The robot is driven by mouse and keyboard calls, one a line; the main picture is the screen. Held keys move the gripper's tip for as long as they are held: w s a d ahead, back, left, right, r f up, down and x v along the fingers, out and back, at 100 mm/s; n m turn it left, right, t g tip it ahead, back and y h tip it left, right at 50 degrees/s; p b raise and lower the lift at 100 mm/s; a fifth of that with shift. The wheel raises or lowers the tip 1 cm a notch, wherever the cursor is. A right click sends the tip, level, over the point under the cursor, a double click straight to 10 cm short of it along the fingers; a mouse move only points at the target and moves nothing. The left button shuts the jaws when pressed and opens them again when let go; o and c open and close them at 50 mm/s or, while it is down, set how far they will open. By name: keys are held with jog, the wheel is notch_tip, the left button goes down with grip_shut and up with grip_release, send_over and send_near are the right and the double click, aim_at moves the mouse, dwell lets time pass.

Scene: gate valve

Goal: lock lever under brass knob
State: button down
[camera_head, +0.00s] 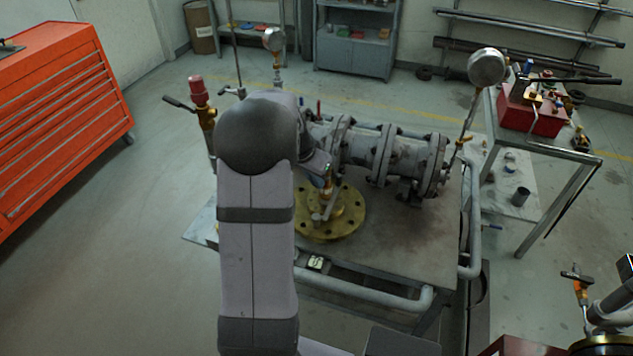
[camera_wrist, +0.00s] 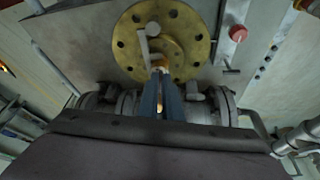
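A round brass flange (camera_head: 345,226) with bolt holes lies flat on the bench top, and it also fills the top middle of the wrist view (camera_wrist: 127,54). A pale grey lever (camera_wrist: 143,48) with a rounded end lies across the flange face. A small brass knob (camera_wrist: 161,64) stands at the flange's near side, partly hidden by my fingertips. My gripper (camera_wrist: 162,76) reaches to this knob with its two dark blue fingers close together, a narrow gap between them. Whether the fingers touch the knob or the lever is unclear. In the head view my arm hides part of the flange.
A grey flanged pipe (camera_head: 385,152) lies along the bench behind the flange. A brass valve with a red cap (camera_head: 197,90) stands to the left, and a pressure gauge (camera_head: 486,67) rises at the right. A tubular rail (camera_head: 370,296) runs along the bench's front edge.

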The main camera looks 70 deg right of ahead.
jog(key=shift+w+d+m+b, duration=0.1)
jog(key=shift+w+m+b, duration=0.2)
jog(key=shift+m+b, duration=0.5)
jog(key=c, duration=1.9)
grip_release()
jog(key=shift+c, duration=0.2)
jog(key=shift+r, duration=0.1)
jog(key=b+v, duration=0.2)
jog(key=v, duration=0.5)
jog(key=shift+w+g, duration=0.15)
jog(key=shift+g, duration=0.15)
